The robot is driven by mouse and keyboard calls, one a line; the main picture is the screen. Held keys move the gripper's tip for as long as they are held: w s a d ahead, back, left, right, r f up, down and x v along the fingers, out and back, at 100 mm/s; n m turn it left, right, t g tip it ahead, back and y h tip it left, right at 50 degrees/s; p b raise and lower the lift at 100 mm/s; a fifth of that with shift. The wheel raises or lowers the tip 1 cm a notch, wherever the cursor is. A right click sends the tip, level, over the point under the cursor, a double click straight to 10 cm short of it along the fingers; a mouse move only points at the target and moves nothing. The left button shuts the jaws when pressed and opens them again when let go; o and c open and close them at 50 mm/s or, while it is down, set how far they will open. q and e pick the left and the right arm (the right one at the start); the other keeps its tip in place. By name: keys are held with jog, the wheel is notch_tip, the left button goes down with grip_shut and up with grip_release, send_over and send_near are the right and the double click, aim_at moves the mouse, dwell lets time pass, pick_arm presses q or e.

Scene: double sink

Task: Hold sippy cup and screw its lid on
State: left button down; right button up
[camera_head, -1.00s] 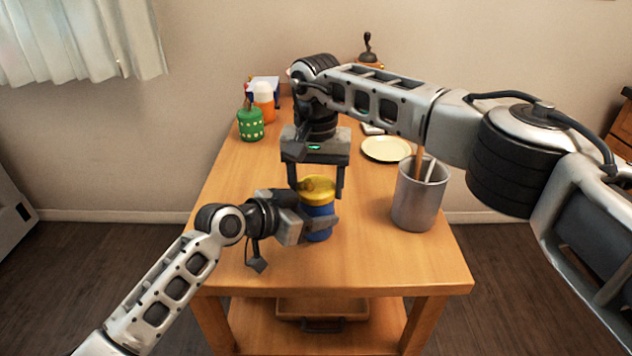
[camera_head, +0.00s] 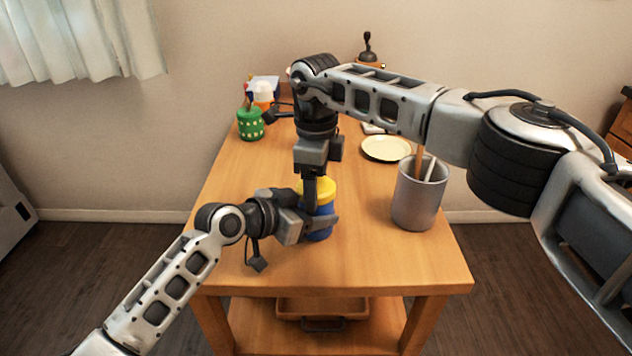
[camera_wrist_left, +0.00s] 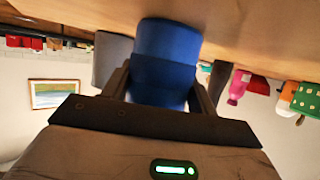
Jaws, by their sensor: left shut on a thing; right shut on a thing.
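The blue sippy cup (camera_head: 321,226) stands upright on the wooden table with its yellow lid (camera_head: 325,188) on top. My left gripper (camera_head: 318,222) is shut around the cup's body from the left. In the left wrist view the blue cup (camera_wrist_left: 165,62) sits between the two fingers. My right gripper (camera_head: 313,190) points down from above and is shut on the yellow lid, hiding part of it. Whether the lid is seated tight on the cup cannot be told.
A grey metal holder (camera_head: 417,199) with utensils stands to the right of the cup. A cream plate (camera_head: 386,149) lies behind it. The table's front is clear.

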jog(key=o, duration=1.1)
jog(key=shift+r, duration=2.3)
jog(key=shift+c, duration=0.6)
jog(key=n, duration=0.1)
jog(key=r+n, duration=0.1)
jog(key=n, duration=0.1)
jog(key=shift+r, duration=0.3)
jog(key=r+n, duration=0.1)
jog(key=n, duration=0.3)
jog(key=shift+r, duration=0.4)
